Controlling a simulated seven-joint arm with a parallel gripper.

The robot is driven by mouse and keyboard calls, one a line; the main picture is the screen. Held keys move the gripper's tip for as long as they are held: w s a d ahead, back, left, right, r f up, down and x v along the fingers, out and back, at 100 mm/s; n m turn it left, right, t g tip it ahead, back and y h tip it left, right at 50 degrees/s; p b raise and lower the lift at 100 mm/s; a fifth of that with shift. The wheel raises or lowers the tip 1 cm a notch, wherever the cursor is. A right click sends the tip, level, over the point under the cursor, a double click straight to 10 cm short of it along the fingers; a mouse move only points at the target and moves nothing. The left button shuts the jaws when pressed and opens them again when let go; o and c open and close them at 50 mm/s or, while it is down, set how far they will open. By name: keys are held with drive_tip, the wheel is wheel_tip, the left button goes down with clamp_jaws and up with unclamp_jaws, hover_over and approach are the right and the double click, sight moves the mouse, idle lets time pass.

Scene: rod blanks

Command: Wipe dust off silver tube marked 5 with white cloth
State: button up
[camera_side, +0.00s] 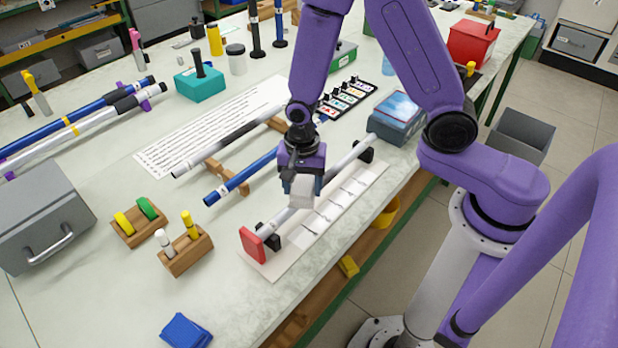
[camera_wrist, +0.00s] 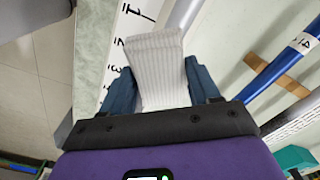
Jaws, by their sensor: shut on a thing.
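My gripper (camera_side: 303,180) is shut on a folded white ribbed cloth (camera_side: 301,193), which also shows between the blue fingers in the wrist view (camera_wrist: 158,68). A silver tube (camera_side: 343,161) lies along black supports above a white numbered strip; its near end is by a red block. The cloth is at the middle of this tube and hides part of it; I cannot tell if they touch. In the wrist view the tube (camera_wrist: 183,16) runs beside and behind the cloth. I cannot read a 5 on it, and dust on it is too small to tell.
A blue tube (camera_side: 240,176) and a silver tube with a dark stretch (camera_side: 225,143) lie on wooden rests to the left. The red block (camera_side: 252,245) and numbered strip (camera_side: 330,214) are near the table edge. A blue-grey box (camera_side: 397,120) stands by the tube's far end.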

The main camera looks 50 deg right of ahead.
sight(340, 163)
drive_tip(key=shift+d+f, duration=0.1)
drive_tip(key=shift+d, duration=6.6)
drive_tip(key=shift+a, duration=6.65)
drive_tip(key=shift+d, duration=6.95)
drive_tip(key=shift+a, duration=7.05)
drive_tip(key=shift+r, duration=4.15)
